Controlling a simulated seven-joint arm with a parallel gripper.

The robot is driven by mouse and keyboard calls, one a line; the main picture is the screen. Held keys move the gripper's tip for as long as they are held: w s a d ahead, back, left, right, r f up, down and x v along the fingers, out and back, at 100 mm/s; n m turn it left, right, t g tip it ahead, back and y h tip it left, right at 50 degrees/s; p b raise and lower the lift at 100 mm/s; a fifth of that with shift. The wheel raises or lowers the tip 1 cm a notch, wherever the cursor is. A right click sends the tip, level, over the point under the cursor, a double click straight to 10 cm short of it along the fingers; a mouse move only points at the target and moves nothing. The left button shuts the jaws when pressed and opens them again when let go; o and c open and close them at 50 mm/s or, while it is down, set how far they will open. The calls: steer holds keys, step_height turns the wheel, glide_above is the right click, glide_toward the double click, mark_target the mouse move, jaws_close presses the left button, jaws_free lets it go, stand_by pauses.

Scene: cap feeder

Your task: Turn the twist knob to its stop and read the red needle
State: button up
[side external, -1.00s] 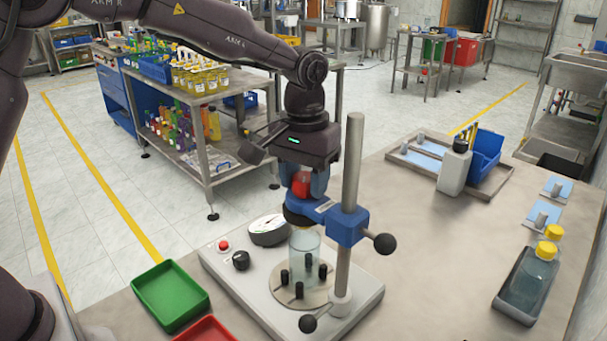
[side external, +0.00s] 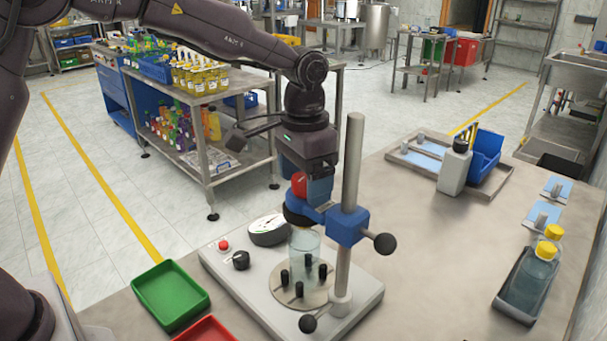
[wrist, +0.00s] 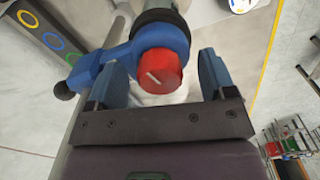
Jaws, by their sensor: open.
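The red twist knob (side external: 299,183) sits on top of the blue head of the test stand. In the wrist view the knob (wrist: 160,70) shows a short white line running slantwise across its face. My gripper (side external: 307,186) is over the knob. In the wrist view my gripper (wrist: 163,72) is open, with a blue finger on each side of the knob and gaps visible. The gauge (side external: 268,229) has a white dial on the stand's base; its needle is too small to read. The wrist view shows only part of the dial (wrist: 239,5) at the top edge.
A clear cylinder (side external: 305,244) stands between black pegs under the head. The steel post (side external: 351,170) rises close right of my gripper. A red button (side external: 223,244) and black dial (side external: 241,260) are on the base. A green tray (side external: 170,293) lies left.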

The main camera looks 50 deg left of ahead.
mark_target(305, 177)
steer(key=shift+r, duration=3.55)
steer(key=shift+w+f, duration=0.1)
steer(key=shift+f, duration=0.15)
steer(key=shift+s+a+f, duration=0.2)
steer(key=shift+s+f, duration=0.15)
steer(key=shift+s, duration=0.3)
steer(key=shift+s+a+f, duration=0.15)
steer(key=shift+s+f, duration=0.2)
steer(key=shift+s, duration=0.25)
steer(key=s+a+r+n+t, duration=0.1)
steer(key=s+a+t, duration=0.1)
steer(key=s, duration=0.5)
steer(key=s+a+r+t, duration=0.1)
steer(key=s+a+r, duration=0.1)
steer(key=s+a, duration=0.2)
steer(key=s+a+r+n+t, duration=0.1)
steer(key=s+a+t, duration=0.1)
steer(key=s, duration=0.9)
steer(key=shift+a+r+n+t, duration=0.3)
steer(key=shift+a+r, duration=0.1)
steer(key=shift+a, duration=0.25)
steer(key=shift+c, duration=0.2)
